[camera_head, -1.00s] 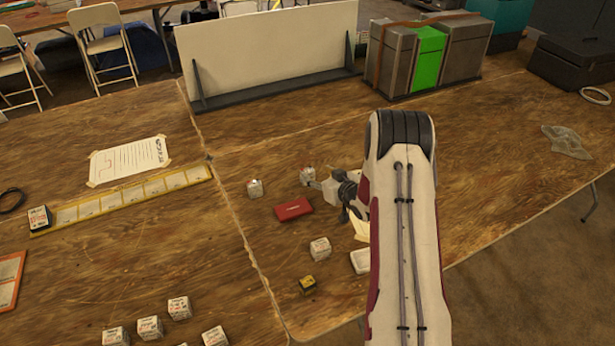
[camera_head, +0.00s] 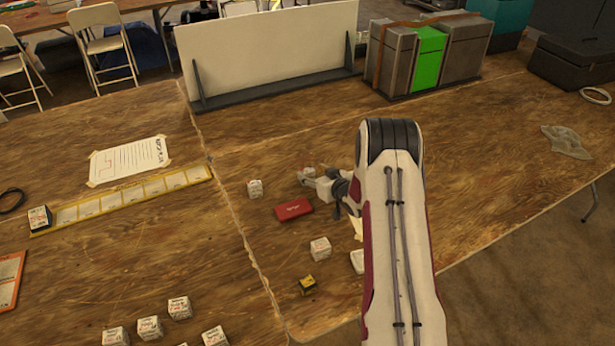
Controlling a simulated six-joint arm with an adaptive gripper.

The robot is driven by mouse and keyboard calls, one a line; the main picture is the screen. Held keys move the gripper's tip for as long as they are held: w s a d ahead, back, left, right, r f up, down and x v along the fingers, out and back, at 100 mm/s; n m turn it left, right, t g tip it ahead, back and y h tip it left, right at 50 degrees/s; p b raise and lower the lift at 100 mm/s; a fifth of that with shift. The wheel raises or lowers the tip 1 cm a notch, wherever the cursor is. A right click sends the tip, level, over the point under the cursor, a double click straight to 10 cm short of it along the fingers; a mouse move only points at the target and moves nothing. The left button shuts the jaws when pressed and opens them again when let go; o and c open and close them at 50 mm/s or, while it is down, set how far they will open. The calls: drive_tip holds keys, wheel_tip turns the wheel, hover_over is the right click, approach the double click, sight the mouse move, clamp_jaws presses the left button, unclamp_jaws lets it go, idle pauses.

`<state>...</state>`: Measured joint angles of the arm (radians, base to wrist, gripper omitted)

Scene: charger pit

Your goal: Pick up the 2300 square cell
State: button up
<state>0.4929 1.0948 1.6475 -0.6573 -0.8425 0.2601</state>
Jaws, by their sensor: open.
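Several small white square cells with dark and red print stand on the wooden table. I cannot read which one is marked 2300. One white cell (camera_head: 310,170) is right at my gripper (camera_head: 305,178) and partly hidden by it. My gripper is open, its fingers pointing left, and I cannot tell whether they touch that cell. Another white cell (camera_head: 255,188) stands to its left, apart from the gripper. A third white cell (camera_head: 320,248) stands nearer the front. More white cells (camera_head: 180,308) stand at the front left.
A red box (camera_head: 293,209) lies just in front of my gripper. A yellow strip (camera_head: 130,200) and a paper sheet (camera_head: 130,160) lie left. A white upright board (camera_head: 270,55) stands behind.

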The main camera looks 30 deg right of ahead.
sight(309, 172)
drive_tip(key=shift+w+a+f, duration=0.2)
drive_tip(key=shift+w+f, duration=0.15)
drive_tip(key=shift+w, duration=0.25)
drive_tip(key=shift+w+a+f, duration=0.15)
drive_tip(key=shift+w+f, duration=0.15)
drive_tip(key=shift+w, duration=0.25)
drive_tip(key=shift+x, duration=0.85)
drive_tip(key=c, duration=1.3)
